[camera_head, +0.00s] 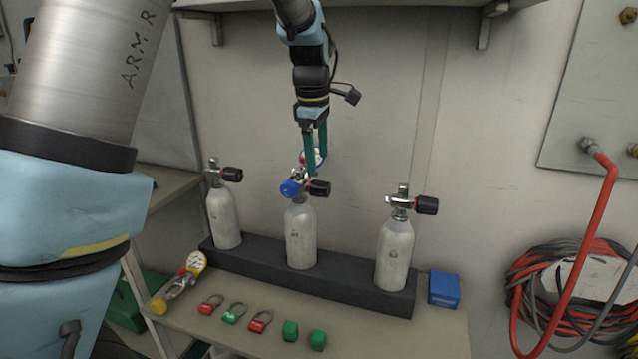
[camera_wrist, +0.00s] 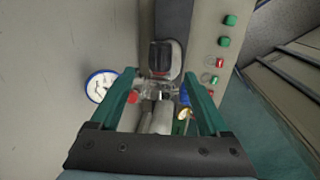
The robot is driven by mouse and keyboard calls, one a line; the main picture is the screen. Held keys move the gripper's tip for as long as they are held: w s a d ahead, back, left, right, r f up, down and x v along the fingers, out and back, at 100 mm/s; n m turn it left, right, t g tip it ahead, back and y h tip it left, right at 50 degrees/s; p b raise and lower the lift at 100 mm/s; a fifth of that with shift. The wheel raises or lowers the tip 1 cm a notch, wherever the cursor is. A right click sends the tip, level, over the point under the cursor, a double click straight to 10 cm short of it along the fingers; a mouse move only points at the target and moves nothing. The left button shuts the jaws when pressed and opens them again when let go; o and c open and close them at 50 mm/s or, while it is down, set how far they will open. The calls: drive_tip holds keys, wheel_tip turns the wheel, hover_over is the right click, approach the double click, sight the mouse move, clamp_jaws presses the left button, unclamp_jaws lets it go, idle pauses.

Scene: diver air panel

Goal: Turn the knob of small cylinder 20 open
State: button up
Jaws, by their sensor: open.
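Three small grey cylinders stand in a row: a left one (camera_head: 223,217), a middle one (camera_head: 300,237) and a right one (camera_head: 395,254). Their numbers are too small to read, so I cannot tell which is 20. Each has a black valve knob at its top right: left (camera_head: 232,174), middle (camera_head: 319,188), right (camera_head: 426,205). The middle one also carries a regulator with a blue knob (camera_head: 290,188) and a white gauge (camera_wrist: 101,86). My gripper (camera_head: 315,172) is open, pointing down just above the middle valve. In the wrist view, the middle black knob (camera_wrist: 160,56) shows beyond and between the fingertips.
A dark rack (camera_head: 345,287) holds the cylinders on a bench. In front lie another gauge regulator (camera_head: 183,280), several red and green padlocks (camera_head: 235,313) and green blocks (camera_head: 290,331). A blue box (camera_head: 444,290) sits at right. A red hose (camera_head: 590,250) hangs farther right.

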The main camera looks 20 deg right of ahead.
sight(319, 182)
drive_tip(key=f, duration=0.5)
drive_tip(key=f+p, duration=0.1)
drive_tip(key=f, duration=0.2)
drive_tip(key=shift+w+d, duration=0.35)
drive_tip(key=shift+d, duration=0.05)
clamp_jaws()
